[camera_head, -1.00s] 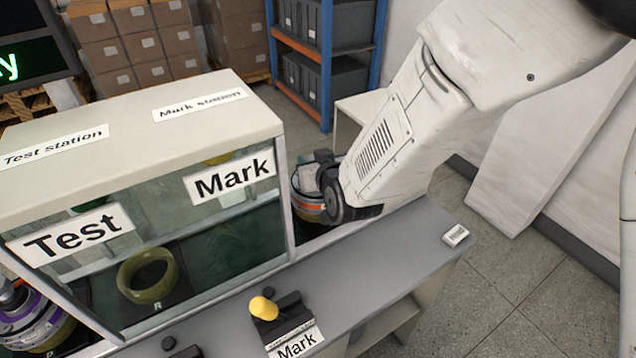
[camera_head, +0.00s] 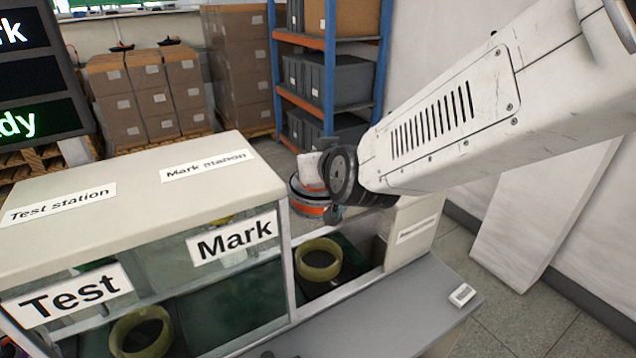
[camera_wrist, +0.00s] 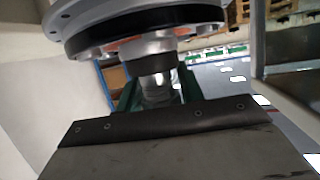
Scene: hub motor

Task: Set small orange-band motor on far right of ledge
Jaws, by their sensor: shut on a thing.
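The motor with the orange band (camera_head: 309,207) hangs from my gripper (camera_head: 328,168), above the open bay at the right end of the station. In the wrist view the underside and rim of the motor (camera_wrist: 140,28) fill the top, with a short shaft pointing down between the dark finger parts. My gripper is shut on it, though its fingertips are partly hidden. The grey ledge (camera_head: 400,303) runs along the station's front and is bare at its right part, apart from a small white tag (camera_head: 462,295).
An olive ring nest (camera_head: 320,260) sits empty in the bay below the motor. The glass-fronted cabinet (camera_head: 150,170) with the Test and Mark signs stands to its left. A beige block (camera_head: 413,228) bounds the bay on the right. Shelves and cartons stand behind.

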